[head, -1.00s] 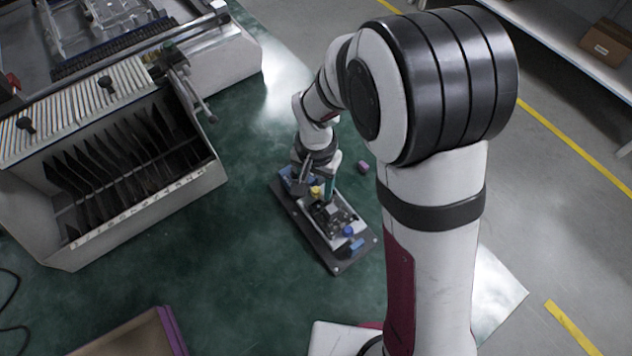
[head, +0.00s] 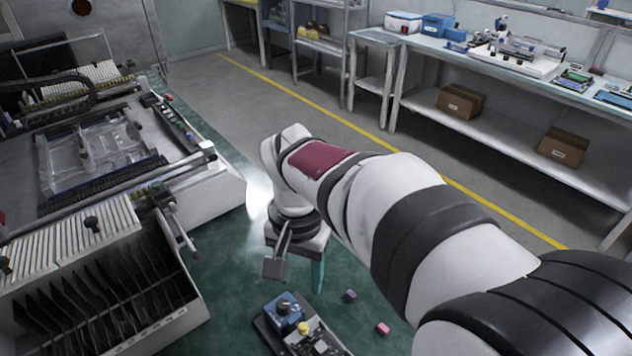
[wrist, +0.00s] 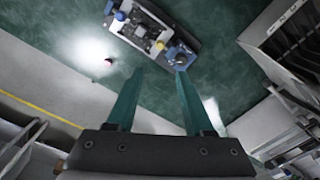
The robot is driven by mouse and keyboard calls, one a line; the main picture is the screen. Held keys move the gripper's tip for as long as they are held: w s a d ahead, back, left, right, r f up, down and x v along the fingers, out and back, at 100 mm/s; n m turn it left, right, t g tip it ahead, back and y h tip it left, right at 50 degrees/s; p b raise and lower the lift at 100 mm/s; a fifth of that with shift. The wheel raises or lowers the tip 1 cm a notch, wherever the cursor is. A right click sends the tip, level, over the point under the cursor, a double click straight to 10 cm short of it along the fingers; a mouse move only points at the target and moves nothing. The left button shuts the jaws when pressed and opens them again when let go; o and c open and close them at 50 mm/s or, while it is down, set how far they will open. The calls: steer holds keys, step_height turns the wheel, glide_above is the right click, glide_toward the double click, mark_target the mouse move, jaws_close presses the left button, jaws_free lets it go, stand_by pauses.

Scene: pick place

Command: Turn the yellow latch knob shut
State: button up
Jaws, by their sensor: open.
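The yellow latch knob (head: 304,327) is on a dark fixture board (head: 262,328) at the bottom of the head view, beside a blue block with a dark round top (head: 285,309). In the wrist view the knob (wrist: 159,46) shows small near the board's lower end, ahead of the fingertips. I cannot tell how far the knob is turned. My gripper (wrist: 160,75) is open, its two teal fingers apart with nothing between them. It is in the air above the board, clear of the knob. The head view cuts off the near part of the board.
A purple block (head: 350,295) and a pink block (head: 383,328) lie on the green surface right of the board. A slotted rack (head: 95,300) and a large machine (head: 100,160) stand at the left. The green surface around the board is otherwise mostly clear.

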mark_target(303, 325)
step_height(303, 325, down, 16)
steer(key=n, duration=1)
steer(key=shift+r, duration=0.1)
jaws_close()
